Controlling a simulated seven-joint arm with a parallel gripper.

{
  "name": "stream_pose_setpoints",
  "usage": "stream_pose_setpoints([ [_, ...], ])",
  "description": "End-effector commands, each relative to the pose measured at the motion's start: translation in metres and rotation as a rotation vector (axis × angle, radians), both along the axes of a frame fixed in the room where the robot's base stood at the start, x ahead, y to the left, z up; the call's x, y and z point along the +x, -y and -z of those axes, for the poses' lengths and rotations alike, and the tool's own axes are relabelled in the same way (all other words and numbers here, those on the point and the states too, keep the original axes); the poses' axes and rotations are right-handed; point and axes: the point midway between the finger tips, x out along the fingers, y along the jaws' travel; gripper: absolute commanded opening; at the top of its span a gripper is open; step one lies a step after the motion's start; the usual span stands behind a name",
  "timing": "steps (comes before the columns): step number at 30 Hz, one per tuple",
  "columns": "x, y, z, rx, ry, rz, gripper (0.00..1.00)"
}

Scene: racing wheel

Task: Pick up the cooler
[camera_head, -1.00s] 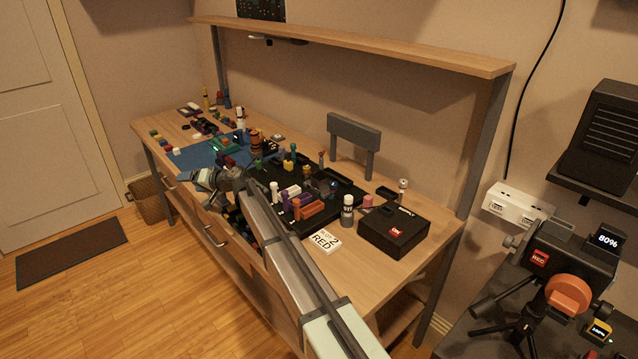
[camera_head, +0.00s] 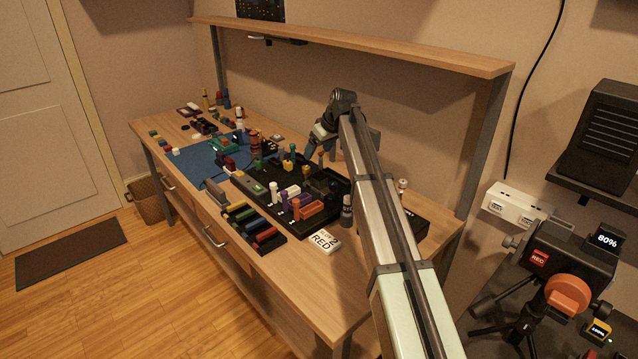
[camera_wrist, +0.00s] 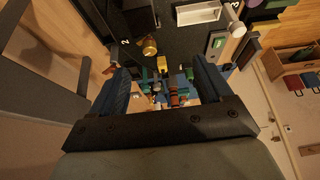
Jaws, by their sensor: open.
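I cannot tell for certain which of the small parts on the workbench is the cooler. Several parts stand on a black board (camera_head: 270,201) in the middle of the bench. They include a yellow-topped piece (camera_head: 289,163) and a dark block (camera_head: 322,186). My gripper (camera_head: 311,150) is at the back of the board, pointing down and to the left. In the wrist view my gripper (camera_wrist: 160,84) is open, its two blue fingers wide apart with nothing held. A yellow block (camera_wrist: 162,63), a brass cylinder (camera_wrist: 149,45) and several coloured parts show beyond and between the fingers.
A blue mat (camera_head: 200,160) with small parts lies left of the board. My arm partly covers a black box (camera_head: 415,224). An overhead shelf (camera_head: 350,45) spans the bench's back.

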Motion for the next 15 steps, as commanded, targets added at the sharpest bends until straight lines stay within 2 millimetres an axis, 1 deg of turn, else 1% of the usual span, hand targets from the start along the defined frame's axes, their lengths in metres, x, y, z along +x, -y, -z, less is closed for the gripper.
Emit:
stream_pose_setpoints([
  [1, -0.005, 0.015, -0.001, -0.028, -0.017, 0.009, 0.79],
  [3, -0.008, 0.027, -0.001, -0.056, -0.036, 0.017, 0.79],
  [5, -0.009, 0.032, 0.000, -0.069, -0.044, 0.020, 0.79],
  [7, -0.009, 0.034, 0.004, -0.075, -0.048, 0.022, 0.79],
  [10, -0.007, 0.031, 0.012, -0.075, -0.049, 0.022, 0.79],
  [15, 0.001, 0.024, 0.035, -0.074, -0.049, 0.021, 0.79],
])
